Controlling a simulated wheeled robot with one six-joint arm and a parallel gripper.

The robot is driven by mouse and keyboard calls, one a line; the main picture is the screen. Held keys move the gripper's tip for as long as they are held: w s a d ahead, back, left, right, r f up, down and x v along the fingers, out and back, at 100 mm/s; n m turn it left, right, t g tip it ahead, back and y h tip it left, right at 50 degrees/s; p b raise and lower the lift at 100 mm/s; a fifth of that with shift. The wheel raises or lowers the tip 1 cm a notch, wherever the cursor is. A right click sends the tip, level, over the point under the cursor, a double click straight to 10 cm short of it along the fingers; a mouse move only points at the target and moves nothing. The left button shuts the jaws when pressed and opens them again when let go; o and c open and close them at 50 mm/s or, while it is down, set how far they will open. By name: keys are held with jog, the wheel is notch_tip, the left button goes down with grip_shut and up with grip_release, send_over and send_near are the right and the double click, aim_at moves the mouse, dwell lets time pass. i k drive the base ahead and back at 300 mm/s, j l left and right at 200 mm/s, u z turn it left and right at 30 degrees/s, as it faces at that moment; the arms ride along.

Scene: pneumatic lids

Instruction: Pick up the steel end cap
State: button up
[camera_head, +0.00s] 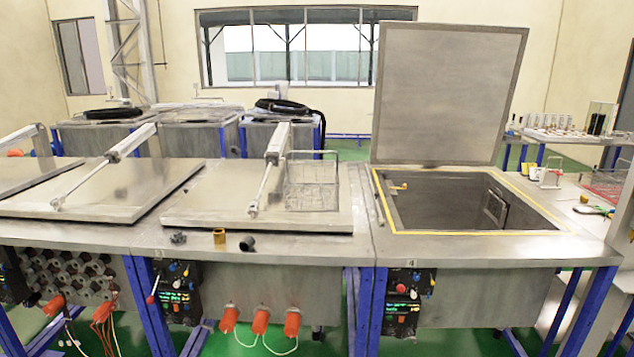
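Three small fittings stand in a row on the front ledge of the steel bench, in front of the middle closed lid. A grey knobbly fitting (178,237) is at the left. A brass-coloured ring-like fitting (219,236) is in the middle. A dark grey rounded fitting (248,244) is at the right. The steel end cap could be one of the two grey ones; they are too small to tell which. The fittings stand apart from one another. My gripper is not in view.
A wire basket (312,186) sits on the middle closed lid (200,212), beside a pneumatic cylinder (277,145). At the right, a tank stands open under its raised lid (448,92). Control boxes (178,291) and orange plugs (261,320) are on the bench front. The ledge around the fittings is clear.

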aim_at(248, 242)
jog(key=i+j, duration=1.35)
jog(key=i, duration=0.15)
